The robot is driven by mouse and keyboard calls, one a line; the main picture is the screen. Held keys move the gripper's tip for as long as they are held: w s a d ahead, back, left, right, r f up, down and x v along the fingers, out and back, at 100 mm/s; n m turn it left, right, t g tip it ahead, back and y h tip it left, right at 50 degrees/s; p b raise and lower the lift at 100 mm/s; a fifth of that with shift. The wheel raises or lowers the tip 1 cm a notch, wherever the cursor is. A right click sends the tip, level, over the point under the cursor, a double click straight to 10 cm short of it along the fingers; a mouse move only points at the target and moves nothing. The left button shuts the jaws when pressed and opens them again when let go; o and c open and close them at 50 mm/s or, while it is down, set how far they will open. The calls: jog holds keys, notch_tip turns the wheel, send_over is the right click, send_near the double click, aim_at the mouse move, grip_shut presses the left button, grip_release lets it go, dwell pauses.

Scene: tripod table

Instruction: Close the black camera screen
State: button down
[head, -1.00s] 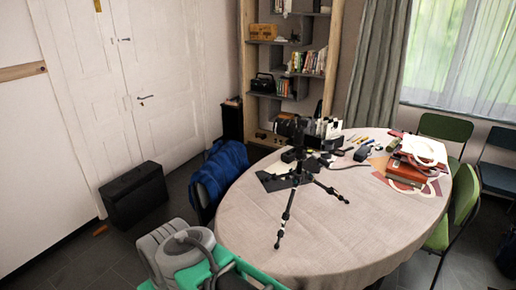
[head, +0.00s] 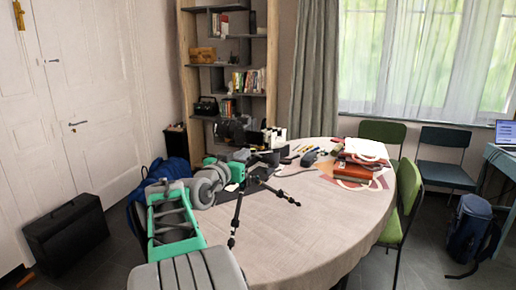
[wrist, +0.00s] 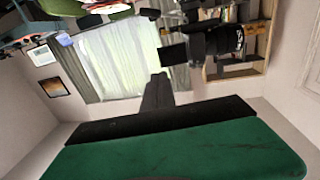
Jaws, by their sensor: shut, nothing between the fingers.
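The black camera (head: 238,130) stands on a tripod (head: 238,212) on the round table. In the wrist view the camera (wrist: 222,42) hangs at the upper right, as that picture is roughly upside down. Its flat black screen (wrist: 173,53) stands out from the left side of the body, swung open. My gripper (wrist: 157,77) is shut and empty. Its tips appear just below the screen in the wrist view; I cannot tell whether they touch it.
The table (head: 330,215) also holds a red bag (head: 355,172) and several small items at its right side. A green chair (head: 408,190) stands to the right. A bookshelf (head: 187,80) is behind the camera. The table's front right is clear.

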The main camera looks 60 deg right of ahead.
aim_at(261, 140)
jog(key=d, duration=0.4)
jog(key=d+p, duration=0.1)
jog(key=d, duration=0.3)
jog(key=d+p, duration=0.1)
jog(key=d, duration=0.3)
jog(key=shift+w, duration=0.35)
jog(key=shift+w+f+n+t, duration=0.1)
jog(key=shift+w+n+t, duration=0.1)
jog(key=shift+n+t, duration=0.1)
